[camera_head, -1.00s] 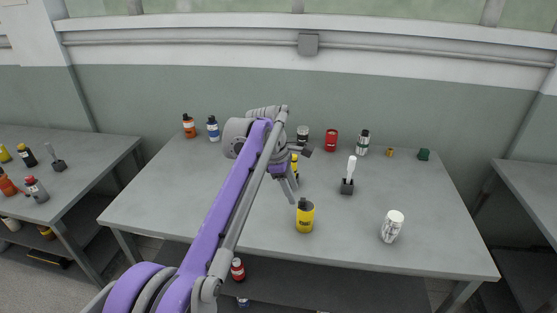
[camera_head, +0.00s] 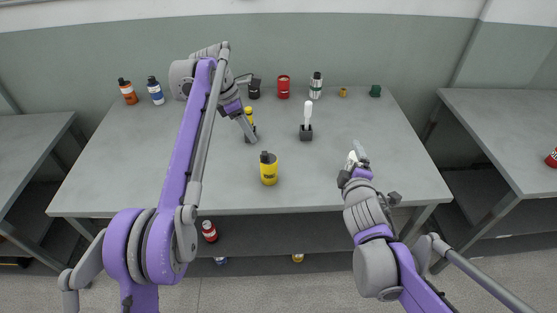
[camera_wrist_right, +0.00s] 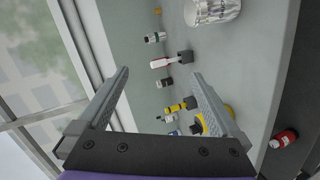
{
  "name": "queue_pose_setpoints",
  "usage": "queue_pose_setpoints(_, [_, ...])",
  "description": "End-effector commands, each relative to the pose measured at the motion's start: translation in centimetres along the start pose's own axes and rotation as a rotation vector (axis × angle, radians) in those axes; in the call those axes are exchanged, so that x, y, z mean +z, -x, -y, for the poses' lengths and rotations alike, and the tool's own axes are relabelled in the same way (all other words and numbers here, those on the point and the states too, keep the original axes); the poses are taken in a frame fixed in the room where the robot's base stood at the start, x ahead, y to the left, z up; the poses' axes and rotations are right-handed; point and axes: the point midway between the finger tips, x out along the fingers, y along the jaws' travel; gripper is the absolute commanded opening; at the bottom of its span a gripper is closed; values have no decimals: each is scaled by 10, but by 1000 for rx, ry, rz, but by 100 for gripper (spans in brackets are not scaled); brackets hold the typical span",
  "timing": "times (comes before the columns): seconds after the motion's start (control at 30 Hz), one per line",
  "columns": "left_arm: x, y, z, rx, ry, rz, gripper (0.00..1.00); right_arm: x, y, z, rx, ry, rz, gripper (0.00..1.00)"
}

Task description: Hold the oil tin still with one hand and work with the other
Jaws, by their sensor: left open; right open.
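A yellow oil tin (camera_head: 269,172) with a black cap stands upright near the front middle of the table in the head view. My right gripper (camera_head: 358,158) is open at the table's front right.
A white-handled brush in a dark holder (camera_head: 306,130) stands mid-table. Along the back are an orange bottle (camera_head: 128,93), a blue-white bottle (camera_head: 156,92), a black jar (camera_head: 254,90), a red can (camera_head: 283,88) and a green-white bottle (camera_head: 315,87).

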Motion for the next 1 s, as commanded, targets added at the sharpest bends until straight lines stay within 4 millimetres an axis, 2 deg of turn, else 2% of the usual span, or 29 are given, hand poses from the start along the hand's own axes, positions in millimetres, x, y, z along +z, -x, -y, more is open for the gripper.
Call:
queue_pose_setpoints(0.03, [0, 0, 0, 0, 0, 0, 50, -11, -16, -10, 55, 120, -43, 100])
queue_pose_setpoints(0.17, [0, 0, 0, 0, 0, 0, 50, -44, -47, -25, 203, 452, -156, 100])
queue_pose_setpoints(0.33, [0, 0, 0, 0, -1, 0, 50, -91, -77, -18, 404, 883, -301, 100])
queue_pose_setpoints(0.5, [0, 0, 0, 0, -1, 0, 50, -133, -96, 20, 613, 1286, -447, 100])
queue_pose_setpoints(0.7, [0, 0, 0, 0, -1, 0, 50, -159, -103, 77, 821, 1625, -590, 100])
queue_pose_setpoints(0.8, [0, 0, 0, 0, -1, 0, 50, -164, -103, 97, 887, 1719, -636, 100])
queue_pose_setpoints(1.0, [0, 0, 0, 0, -1, 0, 50, -166, -104, 118, 940, 1785, -671, 100])
